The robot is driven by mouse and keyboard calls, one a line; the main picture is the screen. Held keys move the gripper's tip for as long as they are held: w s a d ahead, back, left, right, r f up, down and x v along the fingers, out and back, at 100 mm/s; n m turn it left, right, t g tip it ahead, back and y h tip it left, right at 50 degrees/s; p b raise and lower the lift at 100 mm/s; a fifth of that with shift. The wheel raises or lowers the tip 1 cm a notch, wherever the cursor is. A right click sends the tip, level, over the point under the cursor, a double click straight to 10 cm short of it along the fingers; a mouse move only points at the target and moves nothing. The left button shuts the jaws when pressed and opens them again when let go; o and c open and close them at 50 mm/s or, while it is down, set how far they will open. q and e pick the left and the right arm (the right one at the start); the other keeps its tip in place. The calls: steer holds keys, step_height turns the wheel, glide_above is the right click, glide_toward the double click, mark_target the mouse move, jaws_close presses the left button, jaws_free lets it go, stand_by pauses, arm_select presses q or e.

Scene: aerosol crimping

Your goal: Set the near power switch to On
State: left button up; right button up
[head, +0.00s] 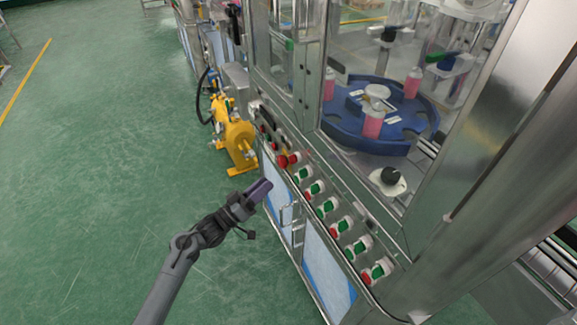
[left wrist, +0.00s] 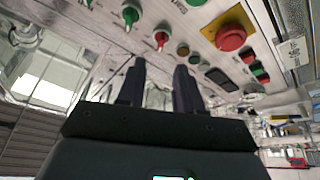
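The machine's slanted control panel carries a row of green and red switches and buttons; their labels are too small to read, so I cannot tell which is the near power switch. In the left wrist view a green knob (left wrist: 130,16) and a red knob (left wrist: 161,40) stand beyond the fingers. A large red mushroom button (left wrist: 231,38) on a yellow base is to their right; a red button (head: 283,161) shows at the row's far part in the head view. My left gripper (head: 264,187) is beside the panel, open and empty, its two fingers (left wrist: 158,75) apart. My right gripper is out of view.
Behind glass above the panel, a blue turntable (head: 345,130) carries pink cans (head: 372,124). Door handles (head: 285,214) stick out below the panel. A yellow pump-like unit (head: 237,138) stands beyond the gripper. The green floor (head: 90,170) at left is clear.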

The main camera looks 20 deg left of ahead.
mark_target(292, 159)
arm_select(q)
steer(key=b+x, duration=0.2)
steer(key=x, duration=0.7)
steer(key=shift+w+r, duration=0.15)
steer(key=shift+w, duration=0.2)
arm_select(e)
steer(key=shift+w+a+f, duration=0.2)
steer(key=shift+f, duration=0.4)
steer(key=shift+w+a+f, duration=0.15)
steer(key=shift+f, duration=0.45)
arm_select(q)
jaws_close()
